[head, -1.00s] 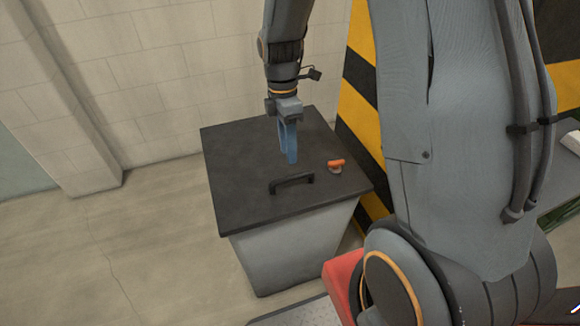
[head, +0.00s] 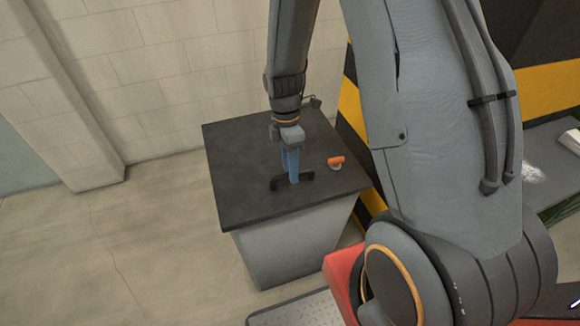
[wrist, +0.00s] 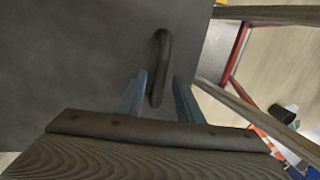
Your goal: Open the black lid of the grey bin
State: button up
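The grey bin (head: 292,246) stands against the wall, and its black lid (head: 235,165) lies flat and closed on top. A black bar handle (head: 305,179) sits near the lid's front edge, and it also shows in the wrist view (wrist: 162,65). My gripper (head: 291,180) points down at the handle with its blue fingers. In the wrist view my gripper (wrist: 158,90) is open, with one finger on each side of the handle's near end. A gap shows between the fingers and the handle; whether either touches it, I cannot tell.
A small orange-and-grey item (head: 336,162) sits on the lid, right of the handle. A yellow-and-black striped panel (head: 351,105) stands close to the bin's right side. Open floor (head: 130,240) lies to the left.

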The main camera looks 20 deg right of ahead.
grip_shut()
